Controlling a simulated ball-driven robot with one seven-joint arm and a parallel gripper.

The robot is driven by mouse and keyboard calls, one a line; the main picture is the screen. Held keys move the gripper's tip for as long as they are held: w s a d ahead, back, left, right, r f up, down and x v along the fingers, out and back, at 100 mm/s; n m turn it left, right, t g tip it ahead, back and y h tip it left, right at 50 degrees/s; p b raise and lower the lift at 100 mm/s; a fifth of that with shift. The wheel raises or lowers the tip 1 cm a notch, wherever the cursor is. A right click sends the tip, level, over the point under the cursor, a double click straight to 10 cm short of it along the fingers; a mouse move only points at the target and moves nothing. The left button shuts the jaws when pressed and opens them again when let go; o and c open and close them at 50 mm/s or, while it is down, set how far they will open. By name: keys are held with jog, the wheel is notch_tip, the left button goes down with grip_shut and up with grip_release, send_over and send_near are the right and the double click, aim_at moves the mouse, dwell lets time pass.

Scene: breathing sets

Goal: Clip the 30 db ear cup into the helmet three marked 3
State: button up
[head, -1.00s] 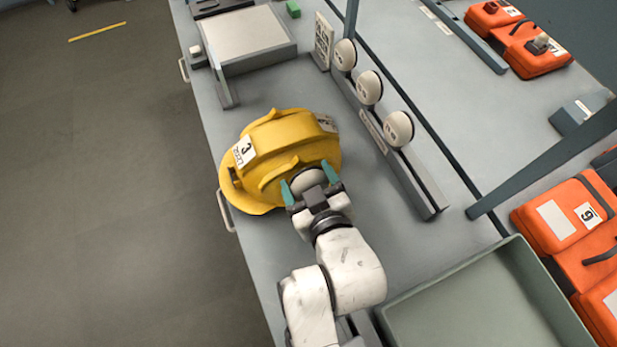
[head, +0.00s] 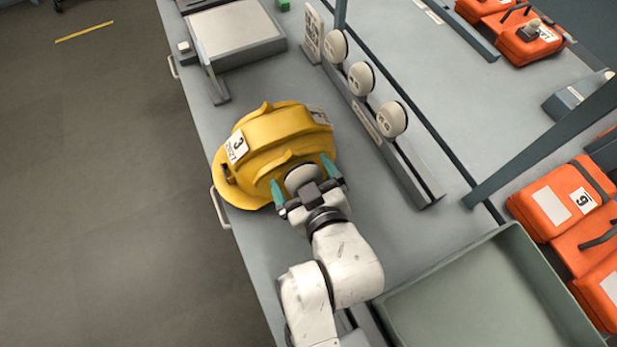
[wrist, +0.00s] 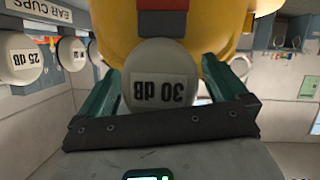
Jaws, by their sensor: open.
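The yellow helmet (head: 270,135) marked 3 lies on the bench, its number label facing up and left. The white 30 dB ear cup (wrist: 160,92) is at the helmet's lower side in the wrist view, its label upside down. It looks in contact with the helmet, but the joint behind it is hidden. In the head view the cup (head: 301,178) shows partly between my fingers. My gripper (head: 306,183) is open, with one teal finger on each side of the cup. In the wrist view my fingers (wrist: 163,90) stand apart from the cup with small gaps.
A rack holds three white ear cups (head: 361,78) right of the helmet; one in the wrist view reads 25 dB (wrist: 20,58). A green-grey tray (head: 400,298) is at lower right. Orange cases (head: 562,205) lie beyond it. A slanted dark post (head: 540,145) crosses the right side.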

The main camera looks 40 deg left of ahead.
jog(key=b+v, duration=0.1)
jog(key=v, duration=0.9)
jog(key=shift+s+d+r, duration=0.15)
jog(key=shift+s+d, duration=0.05)
jog(key=shift+d, duration=0.05)
